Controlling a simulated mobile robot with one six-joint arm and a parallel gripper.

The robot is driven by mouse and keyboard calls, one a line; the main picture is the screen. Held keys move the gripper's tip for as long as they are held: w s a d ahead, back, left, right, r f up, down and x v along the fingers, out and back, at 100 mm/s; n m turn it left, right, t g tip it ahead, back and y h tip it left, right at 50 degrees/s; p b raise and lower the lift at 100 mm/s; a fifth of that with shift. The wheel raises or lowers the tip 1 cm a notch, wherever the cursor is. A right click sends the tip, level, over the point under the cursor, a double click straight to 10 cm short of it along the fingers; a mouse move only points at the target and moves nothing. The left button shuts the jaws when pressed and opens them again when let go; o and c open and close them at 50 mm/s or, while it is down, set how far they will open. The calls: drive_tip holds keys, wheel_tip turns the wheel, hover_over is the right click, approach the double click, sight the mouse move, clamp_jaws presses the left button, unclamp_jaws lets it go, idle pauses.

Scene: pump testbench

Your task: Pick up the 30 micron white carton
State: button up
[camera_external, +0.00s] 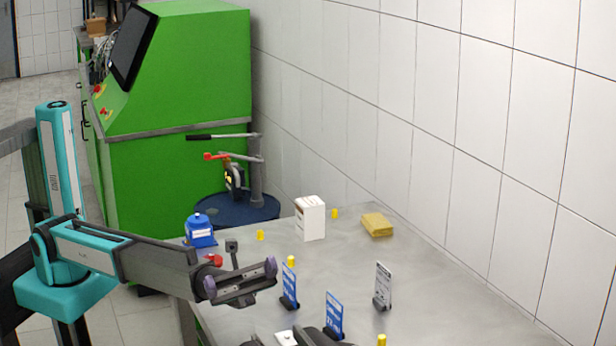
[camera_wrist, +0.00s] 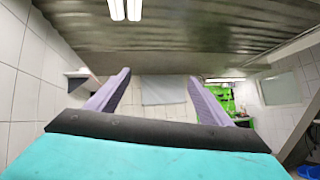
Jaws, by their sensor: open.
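A white carton (camera_external: 310,218) with small brownish print stands upright on the grey metal table (camera_external: 440,290), toward its back edge. The print is too small to read. My gripper (camera_external: 240,283) is open and empty, with its purple fingers spread apart. It is over the left part of the table, to the left of and nearer the camera than the carton, and apart from it. In the wrist view my gripper (camera_wrist: 158,78) shows two purple fingers with nothing between them, facing the room. I cannot make out the carton there.
A blue container (camera_external: 200,231) stands left of the carton, and a yellow block (camera_external: 377,225) lies right of it. Small yellow pieces (camera_external: 260,235) and upright blue cards (camera_external: 334,315) stand nearby. A white card (camera_external: 383,285) is at right. A green machine (camera_external: 180,180) stands behind left.

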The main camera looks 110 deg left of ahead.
drive_tip(key=a+r+m+g+h+p, duration=0.15)
drive_tip(key=a+r, duration=0.25)
drive_tip(key=a, duration=1.2)
drive_tip(key=a+r+m+g+h+p, duration=0.15)
drive_tip(key=a+r, duration=0.25)
drive_tip(key=a, duration=1.1)
drive_tip(key=s+a+r+m+g+p, duration=0.15)
drive_tip(key=s+a, duration=0.25)
drive_tip(key=a, duration=0.5)
drive_tip(key=s+a+m+g+p, duration=0.15)
drive_tip(key=s+a, duration=0.35)
drive_tip(key=a, duration=0.5)
drive_tip(key=s+a+m+g, duration=0.15)
drive_tip(key=s+a, duration=0.25)
drive_tip(key=a, duration=0.5)
drive_tip(key=s+a+f+n+t+y+p, duration=0.1)
drive_tip(key=s+a+f+n+t+y, duration=0.15)
drive_tip(key=a+f, duration=0.3)
drive_tip(key=s+a+f+n+t+y, duration=0.2)
drive_tip(key=a+f+n, duration=0.2)
drive_tip(key=a, duration=0.2)
drive_tip(key=n+t+y+p, duration=0.1)
drive_tip(key=n+t+y, duration=0.2)
drive_tip(key=n+y, duration=0.45)
approach(309, 199)
drive_tip(key=shift+x, duration=0.8)
drive_tip(key=shift+d+f, duration=0.1)
drive_tip(key=shift+y, duration=0.3)
drive_tip(key=shift+p+x, duration=0.8)
drive_tip(key=shift+x, duration=3.45)
